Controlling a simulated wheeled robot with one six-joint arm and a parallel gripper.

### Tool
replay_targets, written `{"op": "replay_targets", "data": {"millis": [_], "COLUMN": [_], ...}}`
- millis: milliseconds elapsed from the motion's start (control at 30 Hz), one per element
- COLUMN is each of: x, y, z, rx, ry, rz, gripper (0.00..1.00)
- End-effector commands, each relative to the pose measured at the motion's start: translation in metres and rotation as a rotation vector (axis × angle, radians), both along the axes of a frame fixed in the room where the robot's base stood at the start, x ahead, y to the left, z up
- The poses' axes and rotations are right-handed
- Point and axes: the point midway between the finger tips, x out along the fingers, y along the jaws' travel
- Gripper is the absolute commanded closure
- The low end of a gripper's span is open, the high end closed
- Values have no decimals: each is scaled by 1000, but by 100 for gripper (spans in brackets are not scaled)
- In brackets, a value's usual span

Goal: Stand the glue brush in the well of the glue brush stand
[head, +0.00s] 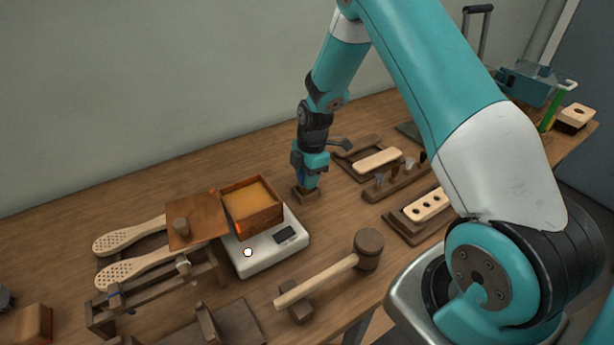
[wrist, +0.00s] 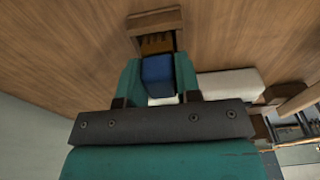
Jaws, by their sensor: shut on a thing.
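My gripper (head: 308,178) points down over a small brown wooden block, which looks like the glue brush stand (head: 306,194), near the back middle of the bench. In the wrist view, the teal fingers of my gripper (wrist: 158,72) are shut on a blue block-like part, which looks like the glue brush (wrist: 157,68). The wooden frame of the stand (wrist: 152,19) shows just beyond it, with an orange-brown part between them. The brush's lower end is hidden, so I cannot tell whether it is inside the well or above it.
A white scale (head: 262,258) with an open wooden box (head: 252,206) stands left of the stand. A mallet (head: 368,250) lies in front. To the right are a tray with a pale brush block (head: 378,160) and a dark wooden rack (head: 398,184). Bare bench lies behind the stand.

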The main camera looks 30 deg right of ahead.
Motion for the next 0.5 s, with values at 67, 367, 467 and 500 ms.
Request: {"op": "replay_targets", "data": {"millis": [67, 367, 467, 500], "x": [0, 0, 0, 0], "y": [0, 0, 0, 0], "z": [0, -2, -4, -5], "rx": [0, 0, 0, 0], "ry": [0, 0, 0, 0], "rz": [0, 0, 0, 0], "gripper": [91, 91, 91, 91]}}
